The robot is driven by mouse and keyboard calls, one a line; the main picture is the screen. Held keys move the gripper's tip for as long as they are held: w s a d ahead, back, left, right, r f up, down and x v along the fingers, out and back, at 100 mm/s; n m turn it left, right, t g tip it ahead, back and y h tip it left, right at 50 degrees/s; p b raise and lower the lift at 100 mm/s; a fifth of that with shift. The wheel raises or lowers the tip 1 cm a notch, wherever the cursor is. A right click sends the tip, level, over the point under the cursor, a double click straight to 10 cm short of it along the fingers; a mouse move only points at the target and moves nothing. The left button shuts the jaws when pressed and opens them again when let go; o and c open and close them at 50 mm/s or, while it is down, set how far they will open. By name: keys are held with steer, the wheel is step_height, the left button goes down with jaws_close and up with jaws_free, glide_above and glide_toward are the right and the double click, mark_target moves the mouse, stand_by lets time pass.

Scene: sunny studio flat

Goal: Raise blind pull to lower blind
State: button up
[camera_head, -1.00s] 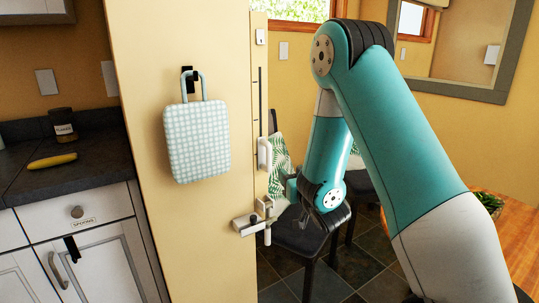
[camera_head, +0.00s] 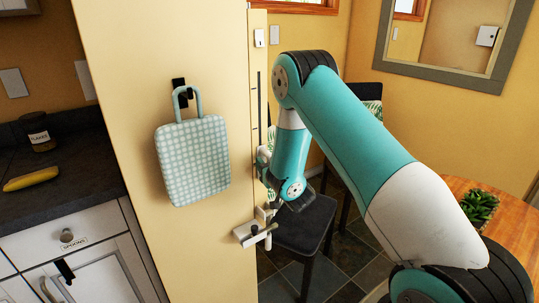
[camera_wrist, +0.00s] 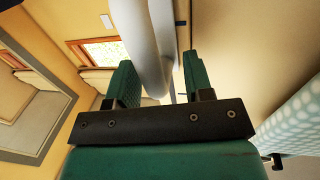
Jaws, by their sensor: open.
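In the wrist view a large white rounded bar, which looks like the pull (camera_wrist: 152,40), runs between the two green fingers. My gripper (camera_wrist: 160,80) is open, with one finger on each side of it. In the head view my gripper (camera_head: 266,168) is at the pull and partly covers it. I cannot tell whether the fingers touch it. A window (camera_wrist: 106,50) shows in the wrist view; its blind is not clear.
A checked bag (camera_head: 193,160) hangs from a hook on the panel left of the pull. A white bracket (camera_head: 253,233) sticks out below my gripper. A dark chair (camera_head: 305,225) stands behind my arm, and a wooden table (camera_head: 510,215) is at right.

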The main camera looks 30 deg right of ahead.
steer(key=shift+d, duration=0.25)
